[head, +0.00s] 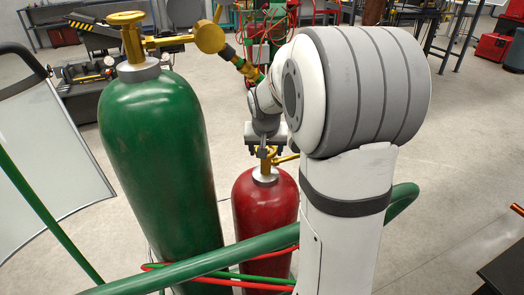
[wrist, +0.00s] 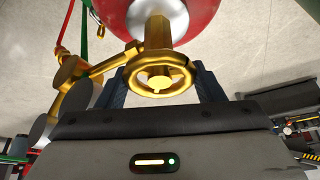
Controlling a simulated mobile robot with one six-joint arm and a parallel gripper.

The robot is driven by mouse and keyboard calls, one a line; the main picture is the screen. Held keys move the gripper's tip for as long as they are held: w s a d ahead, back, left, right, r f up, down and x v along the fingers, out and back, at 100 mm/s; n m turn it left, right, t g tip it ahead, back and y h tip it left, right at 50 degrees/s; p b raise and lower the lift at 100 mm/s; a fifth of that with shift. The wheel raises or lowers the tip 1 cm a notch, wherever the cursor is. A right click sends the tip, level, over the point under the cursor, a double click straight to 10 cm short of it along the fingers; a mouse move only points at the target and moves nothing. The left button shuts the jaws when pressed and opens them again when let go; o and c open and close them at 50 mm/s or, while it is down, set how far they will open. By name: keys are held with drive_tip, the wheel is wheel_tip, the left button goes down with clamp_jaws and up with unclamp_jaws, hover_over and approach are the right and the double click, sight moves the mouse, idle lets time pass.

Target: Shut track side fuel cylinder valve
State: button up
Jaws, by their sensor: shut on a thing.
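The red cylinder (head: 266,205) stands upright behind my arm in the head view. Its brass valve (head: 265,168) sits on top, with a gold handwheel (wrist: 160,84) that shows clearly in the wrist view. My gripper (head: 265,150) is over the valve from above. In the wrist view its dark fingers are on the two sides of the handwheel, shut on it. Brass regulator parts (wrist: 75,97) stick out to the left of the valve in that view. In the head view my gripper hides much of the handwheel.
A taller green cylinder (head: 158,150) with its own brass valve (head: 127,35) stands upright left of the red one. Green hose (head: 205,263) and red hose (head: 240,283) cross in front of both. A pale curved screen (head: 45,150) stands at left. Open concrete floor lies at right.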

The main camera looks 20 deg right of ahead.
drive_tip(key=shift+s+f+m+g+h+b, duration=0.1)
drive_tip(key=shift+m+g+h+b, duration=0.25)
drive_tip(key=shift+m+b, duration=0.55)
drive_tip(key=shift+s+f+m+g+h+b, duration=0.1)
drive_tip(key=shift+m+g+h+b, duration=0.35)
drive_tip(key=shift+m, duration=0.75)
drive_tip(key=o, duration=1)
drive_tip(key=shift+w+r, duration=0.1)
drive_tip(key=shift+r, duration=0.05)
drive_tip(key=shift+c, duration=0.2)
drive_tip(key=shift+a+r+t, duration=0.1)
drive_tip(key=shift+r+t, duration=0.15)
drive_tip(key=shift+t, duration=0.05)
drive_tip(key=v, duration=0.7)
drive_tip(key=shift+r, duration=0.15)
